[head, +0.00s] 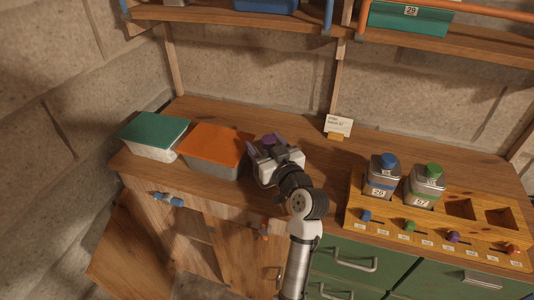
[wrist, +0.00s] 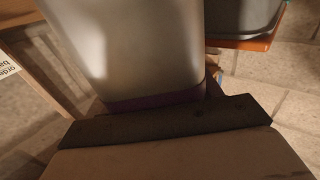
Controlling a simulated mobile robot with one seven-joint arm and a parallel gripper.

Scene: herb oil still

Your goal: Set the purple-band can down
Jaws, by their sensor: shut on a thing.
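The purple-band can (wrist: 135,50) fills the upper middle of the wrist view, a grey metal body with a dark purple band near my gripper's dark finger. In the head view only its purple top (head: 269,142) shows clearly, with my gripper (head: 270,155) around it. My gripper is shut on the can, over the bench to the right of the orange-lidded box. Whether the can touches the bench is hidden by my gripper. A wooden rack (head: 355,212) at the right holds a blue-capped can (head: 383,177) and a green-capped can (head: 426,186); two square holes to their right are empty.
An orange-lidded box (head: 214,148) and a green-lidded box (head: 155,136) stand at the left. A small card (head: 338,126) stands at the back. Small coloured pegs (head: 410,226) line the rack's front. Shelves (head: 460,45) hang above. Bare bench lies between my gripper and the rack.

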